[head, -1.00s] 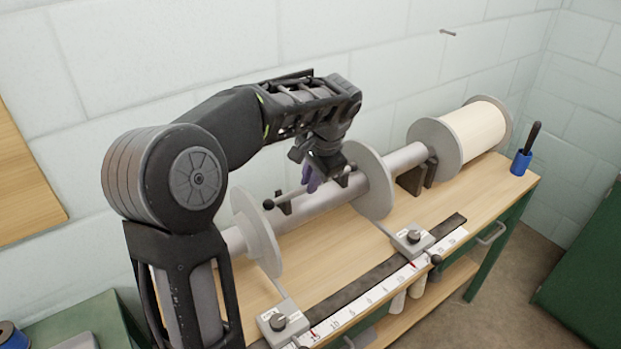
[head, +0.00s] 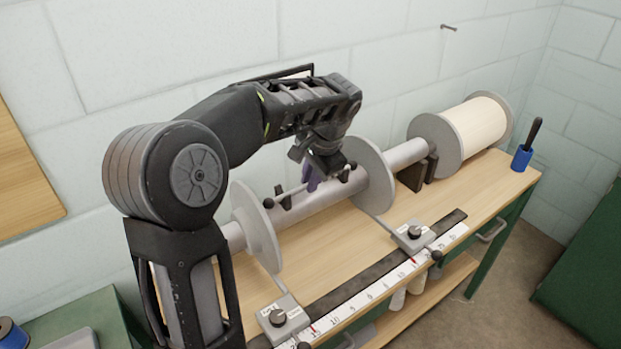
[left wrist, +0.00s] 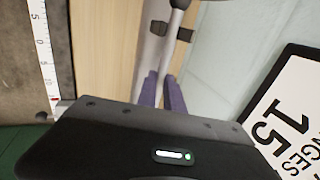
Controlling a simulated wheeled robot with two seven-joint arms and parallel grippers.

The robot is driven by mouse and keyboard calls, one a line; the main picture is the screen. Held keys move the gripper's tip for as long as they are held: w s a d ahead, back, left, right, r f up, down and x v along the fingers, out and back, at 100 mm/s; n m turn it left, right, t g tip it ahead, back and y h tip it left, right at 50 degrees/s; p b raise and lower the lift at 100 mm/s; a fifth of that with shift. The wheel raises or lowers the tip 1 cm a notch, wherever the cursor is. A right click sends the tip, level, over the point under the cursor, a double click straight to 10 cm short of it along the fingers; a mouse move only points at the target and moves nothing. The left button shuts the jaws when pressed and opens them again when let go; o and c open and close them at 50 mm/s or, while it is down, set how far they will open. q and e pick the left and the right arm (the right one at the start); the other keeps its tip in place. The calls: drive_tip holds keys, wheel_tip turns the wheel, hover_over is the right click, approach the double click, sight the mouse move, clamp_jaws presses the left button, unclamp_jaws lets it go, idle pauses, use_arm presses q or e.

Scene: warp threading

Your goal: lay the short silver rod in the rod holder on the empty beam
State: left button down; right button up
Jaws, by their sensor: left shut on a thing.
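The short silver rod with black ball ends (head: 300,189) is held in my left gripper (head: 313,184) over the empty beam (head: 322,201), the bare grey cylinder between two round flanges. The purple fingers are shut on the rod; they also show in the left wrist view (left wrist: 163,92). The rod holder has dark brackets on the beam, one near the rod's left ball (head: 284,203) and one near its right end. In the left wrist view the rod (left wrist: 173,30) passes between two dark prongs (left wrist: 185,35). I cannot tell whether it rests on the bracket bottoms. My right gripper is out of view.
A beam wound with cream yarn (head: 478,127) stands at the far right, beside a blue pot (head: 522,158) with a dark handle. A white scale (head: 370,299) with two clamp blocks runs along the bench front. A wall is close behind.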

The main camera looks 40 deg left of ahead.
use_arm(q)
drive_tip(key=c, duration=1.4)
unclamp_jaws()
drive_tip(key=v, duration=0.7)
drive_tip(key=shift+d+r, duration=0.1)
drive_tip(key=shift+r, duration=0.3)
drive_tip(key=shift+s+f, duration=0.1)
